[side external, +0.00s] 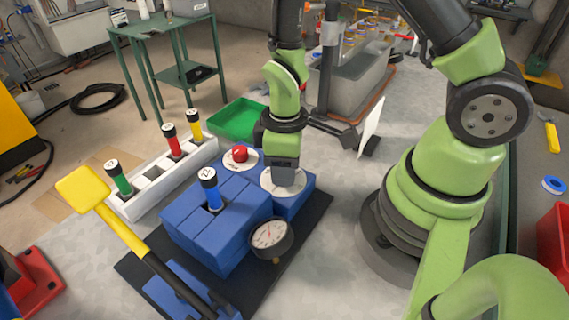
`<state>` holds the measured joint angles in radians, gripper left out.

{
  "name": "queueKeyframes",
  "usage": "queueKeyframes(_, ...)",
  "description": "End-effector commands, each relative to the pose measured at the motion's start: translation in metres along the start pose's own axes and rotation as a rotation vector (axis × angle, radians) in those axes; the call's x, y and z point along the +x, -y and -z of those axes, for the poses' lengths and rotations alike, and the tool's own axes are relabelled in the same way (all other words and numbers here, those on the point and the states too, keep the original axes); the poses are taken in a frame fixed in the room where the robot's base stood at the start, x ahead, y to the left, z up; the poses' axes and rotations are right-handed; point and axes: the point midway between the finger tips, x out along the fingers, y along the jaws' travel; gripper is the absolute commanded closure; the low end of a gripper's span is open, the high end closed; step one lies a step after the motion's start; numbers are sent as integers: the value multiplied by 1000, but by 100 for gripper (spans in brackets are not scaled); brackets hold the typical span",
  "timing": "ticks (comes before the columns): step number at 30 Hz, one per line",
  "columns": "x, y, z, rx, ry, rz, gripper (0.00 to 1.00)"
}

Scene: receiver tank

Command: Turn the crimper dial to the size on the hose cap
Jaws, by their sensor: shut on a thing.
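The blue crimper (240,228) stands on a black base. A blue hose (214,196) with a black cap (208,175) stands upright in it; the cap has a white mark on top, too small to read. The crimper dial (269,183) is a round white plate at the right rear of the crimper. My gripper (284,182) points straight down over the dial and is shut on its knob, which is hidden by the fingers. The dial's pointer and size marks cannot be read.
A red button (240,153) sits left of my gripper, and a pressure gauge (269,236) faces front. A yellow-handled lever (122,232) rises at left. A white rack (155,180) holds green, red and yellow capped hoses. A green tray (237,120) lies behind.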

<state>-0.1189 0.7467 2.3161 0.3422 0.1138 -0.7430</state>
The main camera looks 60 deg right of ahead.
Motion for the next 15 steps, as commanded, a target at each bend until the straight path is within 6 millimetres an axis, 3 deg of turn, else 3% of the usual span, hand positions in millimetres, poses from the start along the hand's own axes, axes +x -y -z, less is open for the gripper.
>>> queueKeyframes(13,0,0,0,8,-1,0,85)
queueKeyframes(14,0,0,0,8,-1,0,54)
queueKeyframes(15,0,0,0,7,-1,0,45)
